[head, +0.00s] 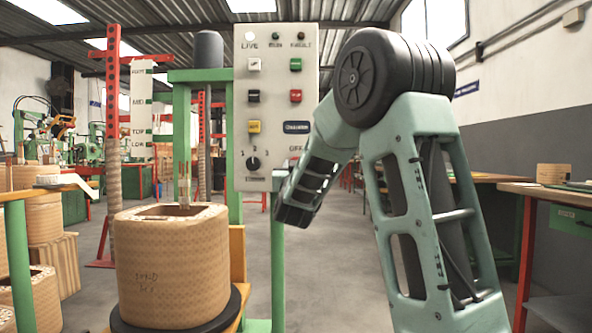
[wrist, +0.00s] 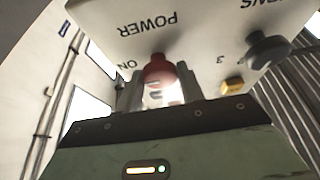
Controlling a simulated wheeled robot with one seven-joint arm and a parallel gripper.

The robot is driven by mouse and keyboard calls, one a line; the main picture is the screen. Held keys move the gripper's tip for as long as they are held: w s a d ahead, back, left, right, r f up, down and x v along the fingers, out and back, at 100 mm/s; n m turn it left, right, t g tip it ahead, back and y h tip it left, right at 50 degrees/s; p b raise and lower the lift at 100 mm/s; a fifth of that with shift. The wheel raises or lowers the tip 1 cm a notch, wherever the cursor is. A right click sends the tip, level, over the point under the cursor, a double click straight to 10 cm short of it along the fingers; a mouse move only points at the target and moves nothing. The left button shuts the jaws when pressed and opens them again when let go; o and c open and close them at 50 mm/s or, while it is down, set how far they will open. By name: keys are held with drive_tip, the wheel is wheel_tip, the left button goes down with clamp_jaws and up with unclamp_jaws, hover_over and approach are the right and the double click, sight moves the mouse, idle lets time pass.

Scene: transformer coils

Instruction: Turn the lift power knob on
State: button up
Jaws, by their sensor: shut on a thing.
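The control panel (head: 275,110) is a pale box on a green stand, with buttons and a black selector dial (head: 253,164). In the wrist view the panel (wrist: 190,35) appears upside down, with the words POWER and ON. The red power knob (wrist: 160,70) sits between the two grey fingers of my gripper (wrist: 158,90), which is shut on it. A bright glare covers the knob's lower part, so I cannot tell its setting. In the head view my gripper (head: 292,212) is at the panel's lower right, and my arm hides the knob. An OFF label (head: 296,149) shows there.
A yellow button (wrist: 232,86) and the black dial are beside my gripper in the wrist view. A large wound coil (head: 172,270) stands on a black disc left of the panel. Benches (head: 560,192) stand at the right. Grey floor is open between.

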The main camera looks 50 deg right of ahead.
idle(0.3)
drive_tip(key=o, duration=1)
drive_tip(key=shift+a, duration=0.1)
drive_tip(key=b+v, duration=0.2)
drive_tip(key=v, duration=1.5)
drive_tip(key=shift+s+a, duration=0.1)
drive_tip(key=shift+s, duration=0.05)
